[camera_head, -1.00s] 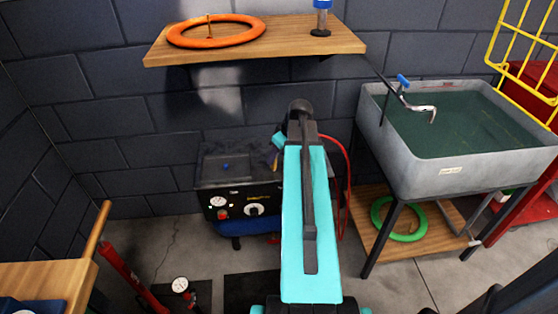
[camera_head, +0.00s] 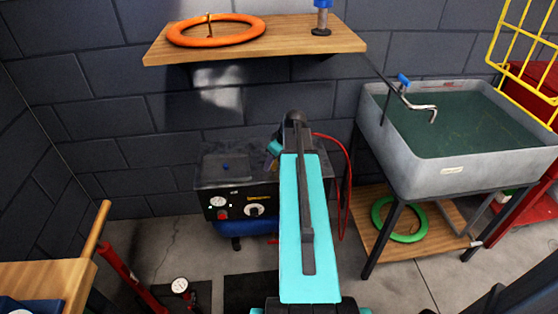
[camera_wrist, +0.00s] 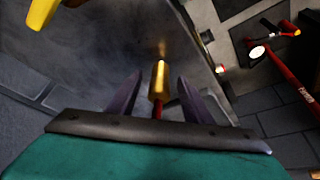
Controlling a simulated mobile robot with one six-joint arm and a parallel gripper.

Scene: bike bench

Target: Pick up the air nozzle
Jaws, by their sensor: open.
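The air nozzle (camera_wrist: 160,80) is a brass piece on a red stem in the wrist view. It stands between the two dark fingers of my gripper (camera_wrist: 158,86), which are apart on either side of it. I cannot tell if either finger touches it. In the head view my teal arm hides the nozzle and the fingers. A red hose (camera_head: 348,165) curves out to the right from behind my arm.
The compressor (camera_head: 238,185), with gauges and a dark top, stands below the wooden shelf (camera_head: 250,45). A grey sink (camera_head: 395,145) stands to the right. A wooden bench (camera_head: 45,280) and red pump (camera_head: 130,275) are at lower left. A yellow part (camera_wrist: 40,12) shows in the wrist view.

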